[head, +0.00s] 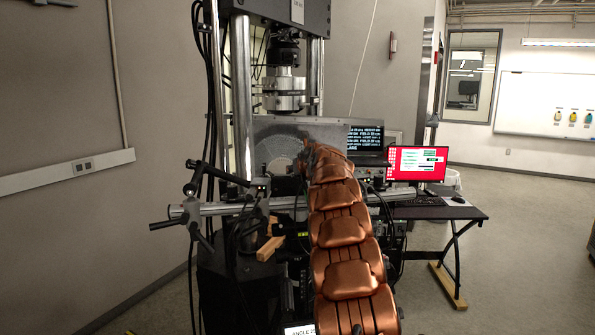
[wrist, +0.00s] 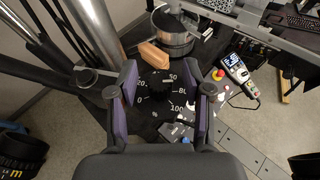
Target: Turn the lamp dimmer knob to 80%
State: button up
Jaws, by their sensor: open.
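The dimmer knob (wrist: 160,85) is a dark round knob in the wrist view, at the centre of a black dial face (wrist: 152,114) with white percent numbers. The knob shows between the fingers, and nothing is held. How far the fingers are above it I cannot tell. In the head view, my copper arm hides the knob and the gripper cannot be made out.
An orange-brown wooden block (wrist: 154,55) lies just beyond the dial, near a metal cylinder (wrist: 172,40). A red button (wrist: 218,74) and a handheld meter (wrist: 236,68) are right of the right finger. A test frame column (wrist: 97,30) rises at the left.

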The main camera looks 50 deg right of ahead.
jog(key=v, duration=1.2)
dwell(0.5)
dwell(0.7)
